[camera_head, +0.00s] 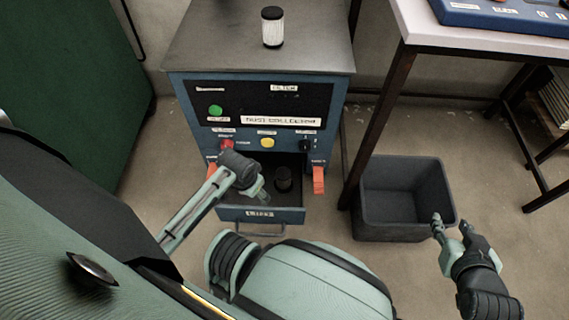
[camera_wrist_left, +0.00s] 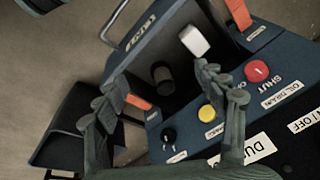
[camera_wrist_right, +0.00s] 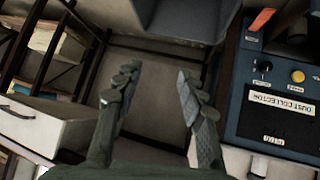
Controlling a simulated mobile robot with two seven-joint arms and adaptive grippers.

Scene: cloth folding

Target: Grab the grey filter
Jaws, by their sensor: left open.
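A dark grey cylindrical filter (camera_head: 284,178) stands in the open drawer (camera_head: 262,214) of the dust collector. It also shows in the left wrist view (camera_wrist_left: 162,76), between my left fingers as seen from the wrist and beyond them. My left gripper (camera_head: 257,188) is open over the drawer, left of the filter and apart from it. It shows open in the left wrist view (camera_wrist_left: 168,92). My right gripper (camera_head: 452,227) is open and empty near the bin's right edge. A white filter with a black cap (camera_head: 272,28) stands on top of the dust collector.
The blue dust collector (camera_head: 180,105) carries buttons and orange latches beside the drawer. A white block (camera_wrist_left: 194,40) lies by the dark filter in the left wrist view. A dark open bin (camera_head: 370,218) stands right of the drawer. A table (camera_head: 480,45) stands at the right.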

